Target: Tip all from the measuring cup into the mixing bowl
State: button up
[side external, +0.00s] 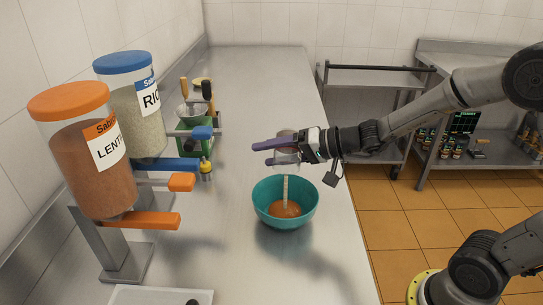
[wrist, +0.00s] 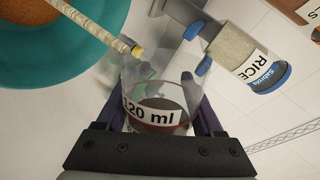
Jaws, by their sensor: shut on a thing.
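My gripper (side external: 265,154) is shut on a clear measuring cup (side external: 287,140) and holds it above the teal mixing bowl (side external: 258,197). In the wrist view, the cup (wrist: 130,75) carries a "120 ml" label, and a dark reddish-brown layer (wrist: 160,108) shows low in it; I cannot tell how much is inside. Its exact tilt is unclear. Orange-brown grains (side external: 282,209) lie in the bowl. A pale rod-like shape (side external: 285,190) rises from them toward the cup; it also shows in the wrist view (wrist: 98,28) with a yellow end. The bowl (wrist: 92,58) is at that view's upper left.
A lentil dispenser (side external: 85,175) and a rice dispenser (side external: 140,120) stand at the left, with levers jutting toward the counter. A green scale-like device (side external: 195,140) with utensils is behind. A pale tray (side external: 150,295) is at the front. The counter (side external: 260,85) is clear behind the bowl.

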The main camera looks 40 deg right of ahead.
jog(key=shift+s+a+r+n+t+h, duration=0.1)
jog(key=shift+a+r+n+t+h, duration=0.15)
jog(key=shift+n+t, duration=0.2)
dwell(0.6)
jog(key=shift+s+n, duration=0.1)
jog(key=shift+n, duration=0.15)
dwell(0.4)
jog(key=f+m+g+y, duration=0.1)
jog(key=m, duration=0.1)
jog(key=d+f+m+g+y, duration=0.1)
jog(key=m, duration=0.1)
jog(key=w+f+m+g+y, duration=0.1)
jog(key=m, duration=0.1)
jog(key=shift+d+f+m, duration=0.2)
jog(key=shift+m, duration=0.2)
